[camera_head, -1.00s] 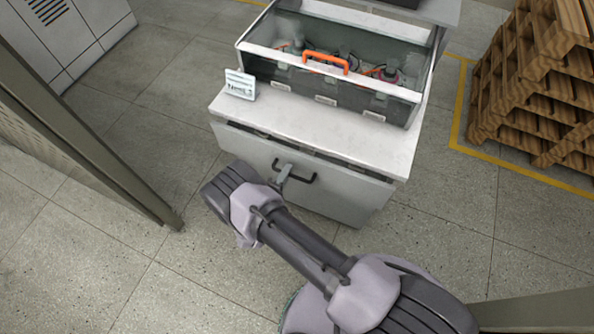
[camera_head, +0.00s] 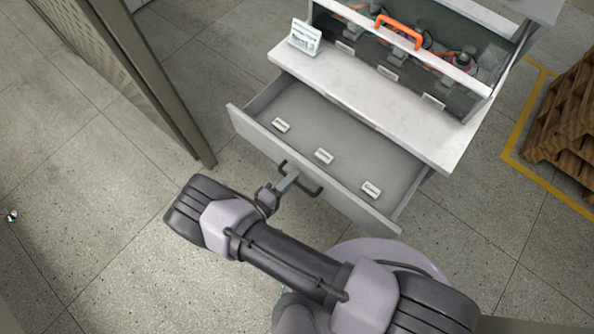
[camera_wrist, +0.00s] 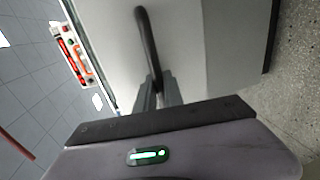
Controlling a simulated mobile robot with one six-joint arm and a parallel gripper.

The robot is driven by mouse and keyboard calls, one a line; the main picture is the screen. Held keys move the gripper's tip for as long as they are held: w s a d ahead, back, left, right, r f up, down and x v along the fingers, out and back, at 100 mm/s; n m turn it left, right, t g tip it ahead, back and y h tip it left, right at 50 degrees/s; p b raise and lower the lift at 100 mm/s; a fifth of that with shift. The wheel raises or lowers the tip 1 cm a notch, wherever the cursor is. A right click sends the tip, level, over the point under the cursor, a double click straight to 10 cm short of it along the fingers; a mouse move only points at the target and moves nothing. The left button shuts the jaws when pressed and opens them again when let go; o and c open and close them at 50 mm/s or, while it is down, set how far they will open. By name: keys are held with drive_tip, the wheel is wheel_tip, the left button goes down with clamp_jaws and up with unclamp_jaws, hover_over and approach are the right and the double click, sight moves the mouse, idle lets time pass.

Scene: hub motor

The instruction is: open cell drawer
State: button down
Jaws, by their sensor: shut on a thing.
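The grey cell drawer (camera_head: 318,170) stands partly open below the white bench top in the head view. Several small white labels lie on its inner floor, and it holds nothing else that I can see. Its dark bar handle (camera_head: 313,190) is on the front panel. My gripper (camera_head: 287,182) is shut on the handle near its left part. In the wrist view my gripper's fingers (camera_wrist: 157,92) close around the lower end of the handle (camera_wrist: 146,40), against the light drawer front (camera_wrist: 205,50).
A grey post (camera_head: 160,85) stands at left. Wooden pallets (camera_head: 565,130) are at right behind a yellow floor line.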

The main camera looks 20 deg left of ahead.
drive_tip(key=shift+s, duration=0.15)
drive_tip(key=shift+a, duration=0.1)
drive_tip(key=c, duration=1.7)
unclamp_jaws()
drive_tip(key=shift+c, duration=0.2)
drive_tip(key=p+v, duration=0.2)
drive_tip(key=v, duration=1.5)
drive_tip(key=shift+s, duration=0.2)
